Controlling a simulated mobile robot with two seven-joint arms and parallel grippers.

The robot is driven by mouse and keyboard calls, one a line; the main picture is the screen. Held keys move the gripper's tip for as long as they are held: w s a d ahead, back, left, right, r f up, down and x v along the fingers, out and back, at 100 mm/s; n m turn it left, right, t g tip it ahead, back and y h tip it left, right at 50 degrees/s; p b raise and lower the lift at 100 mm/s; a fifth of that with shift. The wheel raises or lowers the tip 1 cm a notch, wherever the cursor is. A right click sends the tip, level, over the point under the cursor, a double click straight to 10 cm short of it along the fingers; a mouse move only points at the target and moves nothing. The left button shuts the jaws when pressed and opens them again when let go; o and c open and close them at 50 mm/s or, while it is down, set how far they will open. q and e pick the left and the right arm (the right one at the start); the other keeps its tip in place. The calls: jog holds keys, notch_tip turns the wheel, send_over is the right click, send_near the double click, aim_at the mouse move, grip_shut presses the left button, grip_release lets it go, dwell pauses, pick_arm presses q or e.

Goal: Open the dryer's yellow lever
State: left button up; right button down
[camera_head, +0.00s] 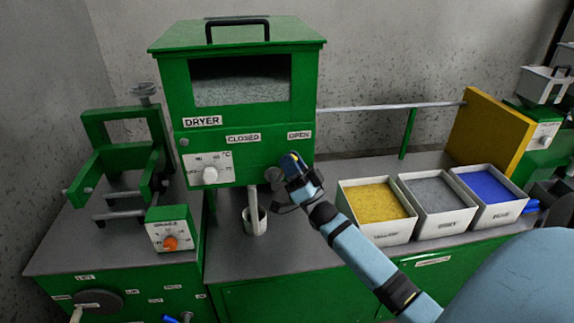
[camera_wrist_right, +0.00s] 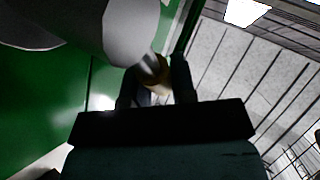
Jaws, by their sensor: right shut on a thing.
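The green dryer (camera_head: 240,70) stands on the bench with a window of grey granules. Its front carries a CLOSED label (camera_head: 243,138) and an OPEN label (camera_head: 299,135). The yellow lever (camera_head: 294,156) shows only as a small yellow tip just below the OPEN label, mostly covered by my gripper. My right gripper (camera_head: 292,168) is shut on it. In the right wrist view a dim tan-yellow piece (camera_wrist_right: 155,72) sits between the dark fingers of my right gripper (camera_wrist_right: 155,88), beside a large grey rounded part (camera_wrist_right: 95,28). My left gripper is not in view.
A cup (camera_head: 254,222) stands under the dryer's spout. White bins of yellow (camera_head: 375,242), grey (camera_head: 432,234) and blue (camera_head: 487,222) granules stand right of my forearm. A dial knob (camera_head: 210,175) is on the dryer's front left. A green machine (camera_head: 120,165) stands at left.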

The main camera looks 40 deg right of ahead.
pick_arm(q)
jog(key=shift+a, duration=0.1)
pick_arm(e)
jog(key=shift+f+m+h, duration=0.1)
jog(key=shift+m+h, duration=0.2)
jog(key=shift+h, duration=0.2)
jog(key=c, duration=1.2)
grip_release()
jog(key=shift+d, duration=0.1)
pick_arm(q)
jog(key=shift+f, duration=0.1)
pick_arm(e)
jog(key=shift+y, duration=0.3)
pick_arm(q)
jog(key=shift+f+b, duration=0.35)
jog(key=shift+b, duration=0.65)
pick_arm(e)
jog(key=v, duration=1.4)
jog(key=shift+w, duration=0.1)
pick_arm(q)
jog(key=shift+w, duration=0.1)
